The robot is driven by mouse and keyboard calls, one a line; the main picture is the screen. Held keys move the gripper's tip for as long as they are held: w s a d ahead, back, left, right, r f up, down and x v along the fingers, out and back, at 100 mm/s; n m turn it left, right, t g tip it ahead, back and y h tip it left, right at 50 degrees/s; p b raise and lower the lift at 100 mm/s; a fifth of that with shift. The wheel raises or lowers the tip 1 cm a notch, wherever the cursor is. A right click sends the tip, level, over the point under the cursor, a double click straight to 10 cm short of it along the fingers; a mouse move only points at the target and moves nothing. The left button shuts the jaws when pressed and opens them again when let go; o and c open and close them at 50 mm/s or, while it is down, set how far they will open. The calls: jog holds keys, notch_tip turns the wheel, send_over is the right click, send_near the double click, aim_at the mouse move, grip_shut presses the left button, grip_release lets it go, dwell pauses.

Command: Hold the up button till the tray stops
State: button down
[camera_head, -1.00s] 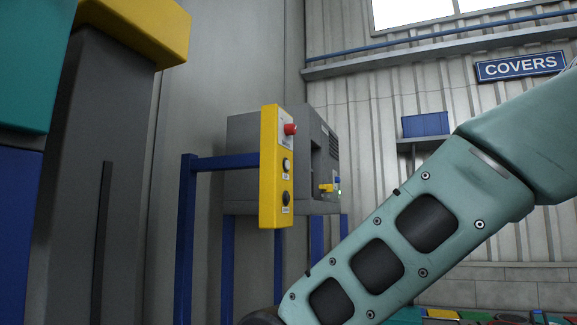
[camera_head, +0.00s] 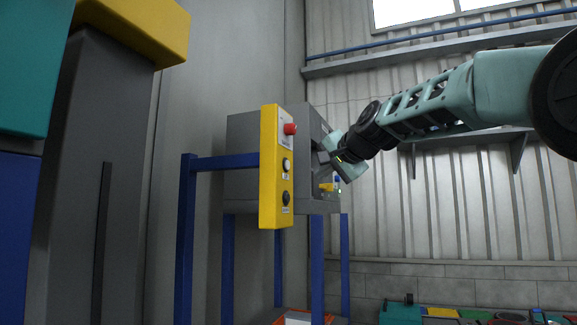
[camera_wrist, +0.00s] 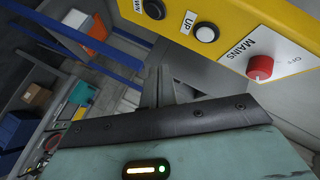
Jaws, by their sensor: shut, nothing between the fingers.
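The yellow control panel (camera_head: 269,180) hangs on the blue frame. Its white up button (camera_head: 286,164) sits between a red knob and a black button. In the wrist view the up button (camera_wrist: 206,33) is beside its "UP" label. My gripper (camera_head: 319,157) is shut and empty, to the right of the panel at about the up button's height. In the wrist view its fingers (camera_wrist: 163,73) point toward the panel's edge, below and left of the up button, and look apart from it. An orange and white tray-like thing (camera_head: 296,318) is partly visible low under the frame; I cannot tell whether it is the tray.
The red mains knob (camera_wrist: 260,67) and black down button (camera_wrist: 153,9) flank the up button. A grey box (camera_head: 243,150) stands behind the panel on blue legs (camera_head: 317,265). A grey column (camera_head: 100,170) is at left.

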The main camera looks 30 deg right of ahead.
aim_at(287, 165)
jog(key=shift+m+t+h, duration=0.3)
jog(key=shift+m+h, duration=0.2)
jog(key=d+r, duration=0.2)
jog(key=r, duration=0.1)
jog(key=shift+s+d, duration=0.4)
jog(key=w+a+p, duration=0.5)
jog(key=w+p, duration=0.2)
jog(key=p, duration=0.3)
jog(key=shift+a, duration=0.25)
jog(key=shift+w+a+r+p, duration=0.15)
jog(key=shift+w+p, duration=0.1)
jog(key=shift+p, duration=0.6)
dwell(0.7)
